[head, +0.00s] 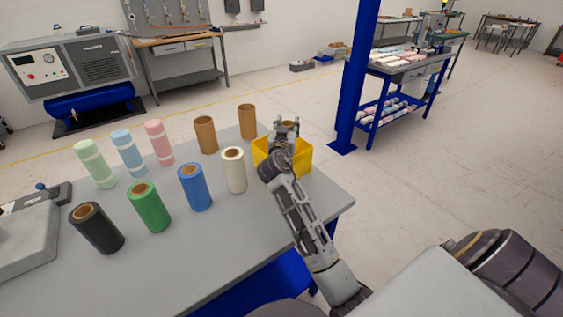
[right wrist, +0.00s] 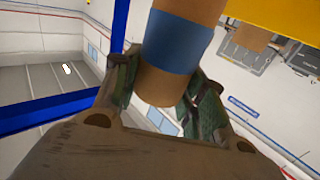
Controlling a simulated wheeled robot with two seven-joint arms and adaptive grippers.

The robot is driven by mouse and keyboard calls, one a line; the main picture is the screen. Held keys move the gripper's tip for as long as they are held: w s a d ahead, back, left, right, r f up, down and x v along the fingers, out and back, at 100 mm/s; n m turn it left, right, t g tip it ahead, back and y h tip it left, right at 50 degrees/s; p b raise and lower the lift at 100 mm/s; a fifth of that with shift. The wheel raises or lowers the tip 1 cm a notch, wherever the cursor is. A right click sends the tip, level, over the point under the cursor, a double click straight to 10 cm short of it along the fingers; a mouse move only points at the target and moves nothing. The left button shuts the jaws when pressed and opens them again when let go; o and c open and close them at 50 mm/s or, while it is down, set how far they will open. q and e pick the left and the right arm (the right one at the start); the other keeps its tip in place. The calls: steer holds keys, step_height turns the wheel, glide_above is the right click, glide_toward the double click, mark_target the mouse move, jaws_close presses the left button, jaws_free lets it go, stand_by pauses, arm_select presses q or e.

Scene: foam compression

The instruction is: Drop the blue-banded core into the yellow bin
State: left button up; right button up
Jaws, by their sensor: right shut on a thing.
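The yellow bin (head: 302,161) stands near the right end of the grey table. My right gripper (head: 289,127) is over the bin, shut on the blue-banded core. In the right wrist view the core is a brown cardboard tube with a blue band (right wrist: 178,43), held between the two fingers (right wrist: 160,90). In the head view the core is mostly hidden by the gripper and its band cannot be made out. The yellow edge at the top right of the wrist view appears to be the bin (right wrist: 285,12). My left gripper is not in view.
On the table (head: 262,222), left of the bin, stand two plain brown cores (head: 205,135), pastel foam rolls (head: 128,152) and a row of black, green, blue and cream rolls (head: 195,188). A blue post (head: 356,80) rises beyond the table. The table's front right is clear.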

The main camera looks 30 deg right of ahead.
steer(key=o, duration=1.1)
steer(key=shift+c, duration=0.2)
steer(key=shift+s+a, duration=0.1)
steer(key=shift+a, duration=0.05)
steer(key=v, duration=1.1)
steer(key=shift+s+a, duration=0.2)
steer(key=shift+s, duration=0.1)
